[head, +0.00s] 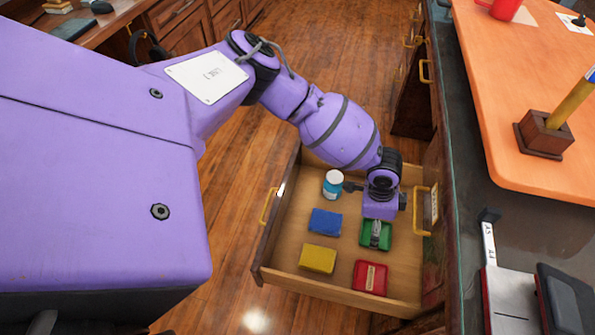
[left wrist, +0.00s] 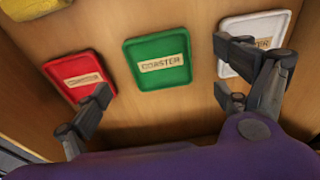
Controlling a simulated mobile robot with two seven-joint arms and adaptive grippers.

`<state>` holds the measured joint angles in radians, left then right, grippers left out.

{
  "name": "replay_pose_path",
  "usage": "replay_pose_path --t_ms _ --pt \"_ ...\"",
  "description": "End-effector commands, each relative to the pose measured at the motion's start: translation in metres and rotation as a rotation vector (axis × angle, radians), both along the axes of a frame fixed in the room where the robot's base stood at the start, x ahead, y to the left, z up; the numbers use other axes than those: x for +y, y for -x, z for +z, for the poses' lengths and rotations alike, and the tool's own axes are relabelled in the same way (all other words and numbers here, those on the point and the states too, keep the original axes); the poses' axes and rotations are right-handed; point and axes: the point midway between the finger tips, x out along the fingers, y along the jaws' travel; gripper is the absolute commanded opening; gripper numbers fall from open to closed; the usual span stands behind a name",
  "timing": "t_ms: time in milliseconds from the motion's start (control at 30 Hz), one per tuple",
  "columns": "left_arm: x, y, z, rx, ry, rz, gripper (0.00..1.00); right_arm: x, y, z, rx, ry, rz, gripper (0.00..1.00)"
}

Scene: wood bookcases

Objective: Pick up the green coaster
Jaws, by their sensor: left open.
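The green coaster (head: 367,243) lies in an open wooden drawer, partly covered by my left gripper in the head view. In the left wrist view the green coaster (left wrist: 158,60) is flat, with a tan "COASTER" label, and sits in the gap between the fingers. My left gripper (left wrist: 162,92) is open and empty, its fingers spread to either side above the drawer floor. I cannot tell its exact height. It also shows in the head view (head: 378,225), pointing down into the drawer. My right gripper is in neither view.
A red coaster (head: 370,278), yellow block (head: 318,259), blue block (head: 325,221) and blue-and-white jar (head: 333,183) share the drawer (head: 345,290). A white coaster (left wrist: 250,40) lies by the right finger. The desk edge borders the drawer's right.

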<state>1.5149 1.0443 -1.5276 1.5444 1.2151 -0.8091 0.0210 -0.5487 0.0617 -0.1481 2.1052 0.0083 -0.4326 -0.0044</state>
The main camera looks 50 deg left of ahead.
Motion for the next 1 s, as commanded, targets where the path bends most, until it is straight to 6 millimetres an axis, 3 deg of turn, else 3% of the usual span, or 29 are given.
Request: replay_pose_path --t_ms 200,533,900,1000 --pt "-0.007 -0.005 -0.033 -0.002 0.0 -0.002 0.92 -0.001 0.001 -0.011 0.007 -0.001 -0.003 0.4" --pt "-0.008 -0.006 -0.039 -0.004 0.001 -0.002 0.92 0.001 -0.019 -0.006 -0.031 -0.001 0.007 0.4" --pt "-0.008 -0.005 -0.039 -0.003 0.001 -0.001 0.44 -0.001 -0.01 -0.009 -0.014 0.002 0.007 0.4" --pt "-0.008 -0.005 -0.039 -0.003 0.001 -0.001 0.42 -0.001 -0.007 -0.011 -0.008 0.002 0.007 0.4"
